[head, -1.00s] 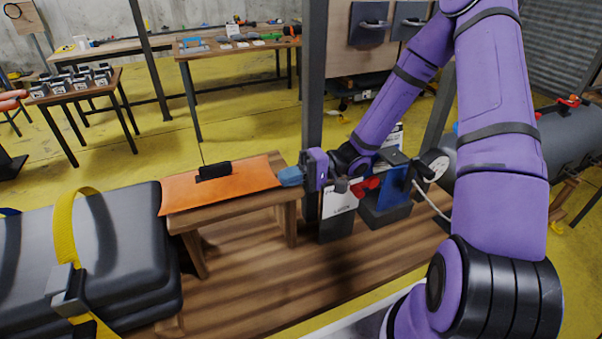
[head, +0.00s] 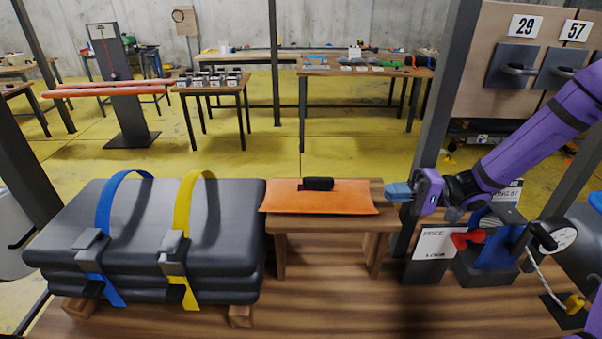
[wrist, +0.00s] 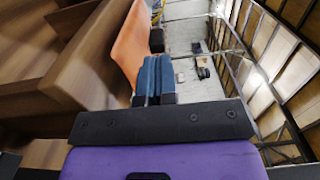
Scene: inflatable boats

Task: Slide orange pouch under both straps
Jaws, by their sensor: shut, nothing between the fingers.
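The orange pouch (head: 335,203), flat with a black handle on top, lies on a small wooden stand (head: 300,222). Its left end is beside the grey folded boat (head: 140,225). A blue strap (head: 107,205) and a yellow strap (head: 183,205) arch over the boat, with a gap visible beneath each. My gripper (head: 398,192) is just right of the pouch's right end, its blue fingers shut and empty, pointing left. In the wrist view the fingers (wrist: 153,76) are together, close to the pouch (wrist: 131,45); I cannot tell whether they touch it.
A gauge device with a blue body (head: 497,245) and a white sign (head: 433,243) stand on the bench (head: 340,305) below and right of my gripper. A dark post (head: 437,110) rises behind it. The bench front is clear.

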